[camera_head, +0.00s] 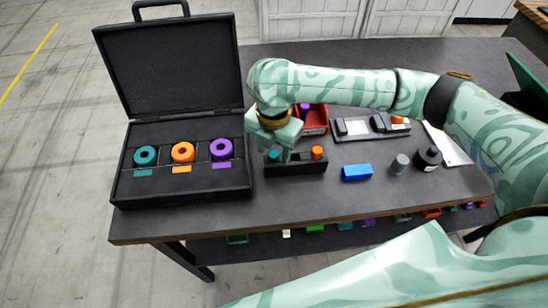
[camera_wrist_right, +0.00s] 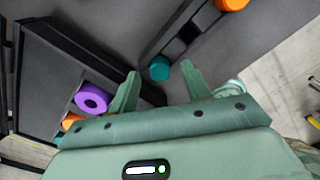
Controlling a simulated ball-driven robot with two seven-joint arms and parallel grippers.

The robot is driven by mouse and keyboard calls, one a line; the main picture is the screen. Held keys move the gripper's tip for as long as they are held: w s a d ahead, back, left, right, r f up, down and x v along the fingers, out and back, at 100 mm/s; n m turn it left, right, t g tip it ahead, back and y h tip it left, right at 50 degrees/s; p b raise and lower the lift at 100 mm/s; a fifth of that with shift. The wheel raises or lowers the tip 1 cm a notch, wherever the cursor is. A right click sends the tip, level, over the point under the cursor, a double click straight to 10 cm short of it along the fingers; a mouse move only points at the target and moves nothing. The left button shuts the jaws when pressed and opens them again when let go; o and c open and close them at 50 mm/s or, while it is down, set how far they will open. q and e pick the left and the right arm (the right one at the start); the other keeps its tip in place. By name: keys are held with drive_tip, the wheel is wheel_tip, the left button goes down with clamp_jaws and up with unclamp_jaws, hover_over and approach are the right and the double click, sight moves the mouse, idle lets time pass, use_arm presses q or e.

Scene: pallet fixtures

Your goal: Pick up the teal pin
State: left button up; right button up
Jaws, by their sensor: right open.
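The teal pin (camera_head: 273,156) stands at the left end of a black holder (camera_head: 296,169) on the table. An orange pin (camera_head: 317,152) stands at the holder's right end. My right gripper (camera_head: 279,151) is above the left part of the holder, partly covering the teal pin. In the right wrist view its two fingers are spread apart, with the teal pin (camera_wrist_right: 160,69) showing in the gap near the fingertips. I cannot tell whether a finger touches it. The orange pin (camera_wrist_right: 231,4) shows at the top edge there. My left gripper is not in view.
An open black case (camera_head: 180,193) with teal, orange and purple rings stands left of the holder. A red bin (camera_head: 316,130) and a grey tray (camera_head: 371,136) lie behind. A blue block (camera_head: 357,173), a grey cylinder (camera_head: 399,164) and a black round object (camera_head: 429,158) stand to the right.

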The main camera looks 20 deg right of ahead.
drive_tip(key=shift+f, duration=0.15)
idle(0.4)
clamp_jaws()
